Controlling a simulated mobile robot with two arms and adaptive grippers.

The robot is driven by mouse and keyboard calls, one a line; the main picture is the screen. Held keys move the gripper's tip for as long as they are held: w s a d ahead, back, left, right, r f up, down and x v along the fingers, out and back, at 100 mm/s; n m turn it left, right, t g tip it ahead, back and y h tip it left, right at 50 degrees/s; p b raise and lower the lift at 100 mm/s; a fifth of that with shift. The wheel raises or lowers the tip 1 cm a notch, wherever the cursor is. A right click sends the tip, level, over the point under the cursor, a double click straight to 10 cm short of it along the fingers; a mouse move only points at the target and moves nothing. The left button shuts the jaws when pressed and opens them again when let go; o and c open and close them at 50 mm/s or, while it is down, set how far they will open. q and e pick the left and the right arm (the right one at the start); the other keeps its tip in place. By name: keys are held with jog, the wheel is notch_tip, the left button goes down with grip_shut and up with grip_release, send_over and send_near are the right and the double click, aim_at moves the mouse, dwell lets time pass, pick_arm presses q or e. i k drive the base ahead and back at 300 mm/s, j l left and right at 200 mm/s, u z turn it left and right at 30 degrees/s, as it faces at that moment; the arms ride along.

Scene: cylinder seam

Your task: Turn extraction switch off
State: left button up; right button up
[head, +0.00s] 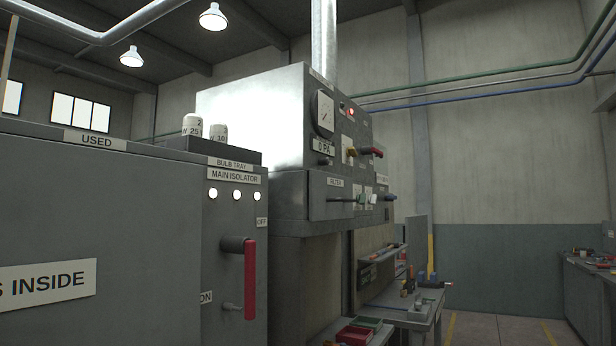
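A grey metal cabinet (250,140) with a duct rising from its top stands in the middle of the head view. Its right-hand face carries a round gauge (325,112) over a "0 PA" label, a lit red lamp (351,112), a yellowish part (351,151) and a red-tipped handle (376,152). I cannot read a label naming the extraction switch, so I cannot tell which control it is. Neither gripper is in view.
A nearer grey cabinet marked "MAIN ISOLATOR" (234,175) fills the left, with a red lever (250,280) hanging down and three lit white lamps. A bulb tray (219,151) sits on top. A workbench (410,310) stands beyond; open floor (495,330) lies right of it.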

aim_at(361, 199)
jog(key=i+l, duration=0.35)
jog(key=i, duration=0.15)
jog(key=i+l+u, duration=0.1)
jog(key=i+l, duration=0.25)
jog(key=i, duration=0.15)
